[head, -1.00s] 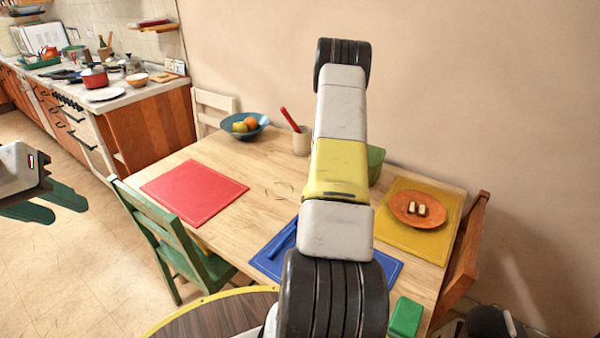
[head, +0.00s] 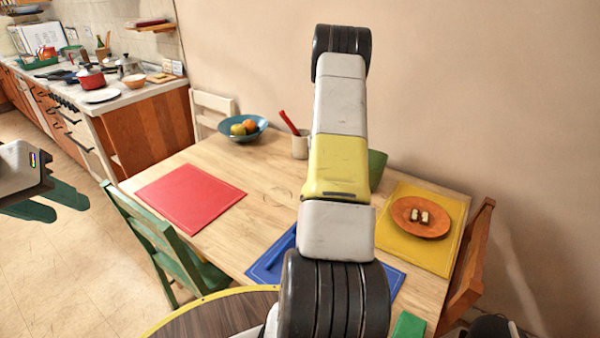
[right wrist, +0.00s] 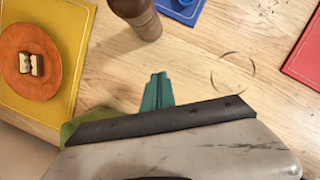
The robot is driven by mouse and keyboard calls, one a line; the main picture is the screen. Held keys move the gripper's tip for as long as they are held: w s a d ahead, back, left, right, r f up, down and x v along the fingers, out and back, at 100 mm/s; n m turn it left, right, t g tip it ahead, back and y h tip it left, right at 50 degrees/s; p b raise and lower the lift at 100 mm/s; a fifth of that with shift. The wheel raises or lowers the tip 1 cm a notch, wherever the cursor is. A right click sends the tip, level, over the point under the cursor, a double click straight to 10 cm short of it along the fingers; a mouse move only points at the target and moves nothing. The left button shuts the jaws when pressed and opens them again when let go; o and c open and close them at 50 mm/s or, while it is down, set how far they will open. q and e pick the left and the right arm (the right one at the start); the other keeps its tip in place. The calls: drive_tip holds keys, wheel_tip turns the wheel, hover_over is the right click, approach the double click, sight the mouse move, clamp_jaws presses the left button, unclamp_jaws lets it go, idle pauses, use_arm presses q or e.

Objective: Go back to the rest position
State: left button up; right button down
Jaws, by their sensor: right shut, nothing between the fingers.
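My left gripper (head: 52,203) is at the left edge of the head view, over the floor. Its two green fingers are apart, with nothing visible between them. My right arm rises through the middle of the head view, in front of the table (head: 262,165), and its gripper is hidden there. In the right wrist view my right gripper (right wrist: 157,88) shows its teal fingers together and empty, over bare wood. A brown wooden mill (right wrist: 140,18) stands beyond the fingertips, apart from them.
An orange plate (head: 404,224) with two small pieces lies on a yellow mat (head: 425,262). A red mat (head: 190,198), a blue bowl (head: 258,133), a cup (head: 300,148) and a partly covered blue mat (head: 263,272) are also on the table. Chairs surround it; a wall stands behind.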

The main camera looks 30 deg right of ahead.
drive_tip(key=s+a+r+n+t, duration=0.1)
drive_tip(key=s+a+r+t, duration=0.1)
drive_tip(key=a+r, duration=0.8)
drive_tip(key=s+a+r+n+t, duration=0.2)
drive_tip(key=a+r, duration=0.4)
drive_tip(key=r, duration=0.8)
drive_tip(key=s+a+r+n+t+y, duration=0.1)
drive_tip(key=s+a+r+n+t, duration=0.2)
drive_tip(key=s+a, duration=1.2)
drive_tip(key=s+r+t, duration=0.1)
drive_tip(key=s+r, duration=0.1)
drive_tip(key=s, duration=0.2)
drive_tip(key=shift+a+r+t, duration=0.15)
drive_tip(key=shift+a+t, duration=0.1)
drive_tip(key=shift+t, duration=0.05)
